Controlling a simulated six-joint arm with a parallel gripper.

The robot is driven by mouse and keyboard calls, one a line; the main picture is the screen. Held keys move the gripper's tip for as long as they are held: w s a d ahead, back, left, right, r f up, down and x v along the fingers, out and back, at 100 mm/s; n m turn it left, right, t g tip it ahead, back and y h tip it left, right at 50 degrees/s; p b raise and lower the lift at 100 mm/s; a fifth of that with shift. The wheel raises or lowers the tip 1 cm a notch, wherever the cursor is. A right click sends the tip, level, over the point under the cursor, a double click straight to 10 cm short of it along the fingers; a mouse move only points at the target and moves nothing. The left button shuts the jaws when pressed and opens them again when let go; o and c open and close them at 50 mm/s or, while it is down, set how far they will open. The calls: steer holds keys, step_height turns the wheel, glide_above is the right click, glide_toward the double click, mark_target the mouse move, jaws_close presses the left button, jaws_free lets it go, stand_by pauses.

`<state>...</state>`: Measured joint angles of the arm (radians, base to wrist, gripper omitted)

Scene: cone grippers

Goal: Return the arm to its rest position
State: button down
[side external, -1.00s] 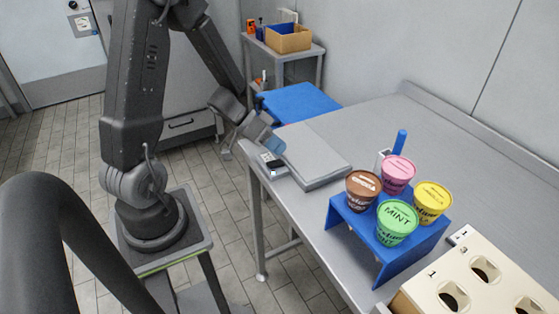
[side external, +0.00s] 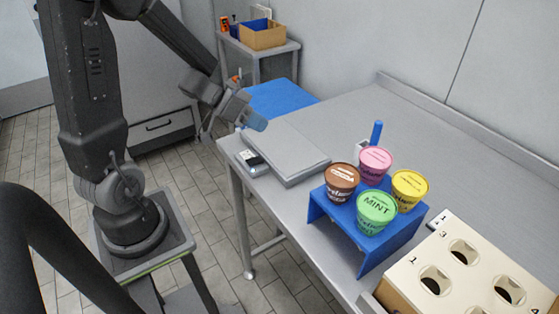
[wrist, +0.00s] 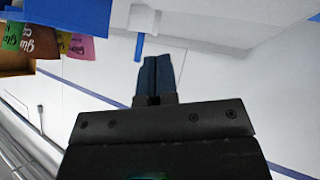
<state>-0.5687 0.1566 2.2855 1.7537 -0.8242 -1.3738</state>
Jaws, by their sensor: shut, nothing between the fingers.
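My gripper (side external: 256,121) is shut and empty in the side view, raised above the far left end of the grey table (side external: 420,130). In the wrist view its two dark fingertips (wrist: 154,72) are together with nothing between them. Four-colour cups stand on a blue stand (side external: 325,208): brown (side external: 341,184), pink (side external: 374,164), yellow (side external: 409,190) and green MINT (side external: 376,212). My gripper is well apart from them. In the wrist view, cups (wrist: 55,40) show partly at the upper left.
A flat grey slab (side external: 287,150) and a small device (side external: 252,163) lie below my gripper. A blue upright handle (side external: 377,131) stands behind the cups. A cream box with holes (side external: 470,270) is at the lower right. A cardboard box (side external: 262,34) sits on a back shelf.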

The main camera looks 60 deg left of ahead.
step_height(320, 180, up, 11)
steer(key=d+n+t+y, duration=0.1)
steer(key=n+t+y, duration=0.15)
steer(key=y, duration=0.75)
steer(key=s+d+r+m+g+h, duration=0.1)
steer(key=s+d+g+h, duration=0.3)
steer(key=s+d, duration=0.7)
steer(key=shift+s+d+g, duration=0.35)
steer(key=shift+s+g, duration=0.5)
steer(key=shift+s, duration=0.3)
steer(key=shift+r, duration=0.1)
